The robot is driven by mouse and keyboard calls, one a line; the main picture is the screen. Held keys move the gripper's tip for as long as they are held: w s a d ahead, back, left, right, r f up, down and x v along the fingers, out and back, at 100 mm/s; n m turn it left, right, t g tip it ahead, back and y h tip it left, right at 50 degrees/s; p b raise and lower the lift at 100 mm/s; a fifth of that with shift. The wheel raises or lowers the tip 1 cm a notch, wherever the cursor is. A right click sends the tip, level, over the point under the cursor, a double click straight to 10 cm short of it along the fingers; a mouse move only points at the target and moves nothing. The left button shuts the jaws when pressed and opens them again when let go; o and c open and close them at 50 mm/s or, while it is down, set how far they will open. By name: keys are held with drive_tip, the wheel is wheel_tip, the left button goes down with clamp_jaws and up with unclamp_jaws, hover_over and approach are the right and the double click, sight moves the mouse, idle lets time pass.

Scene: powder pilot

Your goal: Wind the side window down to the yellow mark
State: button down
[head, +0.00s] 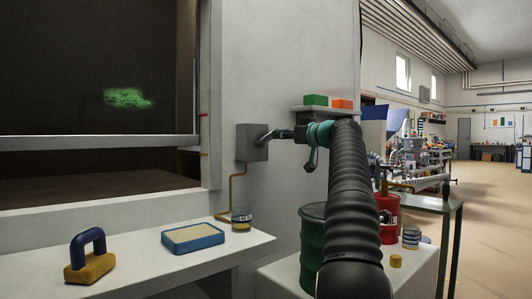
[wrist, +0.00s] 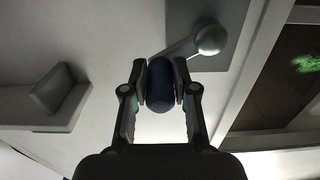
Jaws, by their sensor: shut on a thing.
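The side window (head: 90,141) is at the left in the head view, with a pale horizontal bar across a dark opening. The yellow mark (head: 204,154) is on the frame's right side, slightly below the bar's right end. A red mark (head: 203,115) is higher on the same side. A grey crank box (head: 252,143) is on the wall right of the window. My gripper (wrist: 160,83) is shut on the crank's dark blue knob (wrist: 159,90). The silver crank hub (wrist: 208,40) shows in the wrist view. In the head view my arm hides part of the crank.
A ledge below the window bears a blue-handled block (head: 88,258), a blue-rimmed tray (head: 193,238) and a round tin (head: 241,219). A small shelf (head: 327,108) with green and orange boxes is above my gripper. A green drum (head: 313,245) stands beside my arm.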

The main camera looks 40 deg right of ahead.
wheel_tip(320, 180, down, 3)
drive_tip(key=b, duration=0.3)
drive_tip(key=shift+w+d+f, duration=0.1)
drive_tip(key=shift+d+f, duration=0.05)
drive_tip(key=shift+f, duration=0.05)
drive_tip(key=shift+r, duration=0.1)
drive_tip(key=f+b, duration=0.1)
drive_tip(key=a+f+b, duration=0.1)
drive_tip(key=b, duration=0.1)
drive_tip(key=f+b, duration=0.1)
drive_tip(key=shift+a+f, duration=0.2)
drive_tip(key=shift+a, duration=0.05)
drive_tip(key=shift+r, duration=0.15)
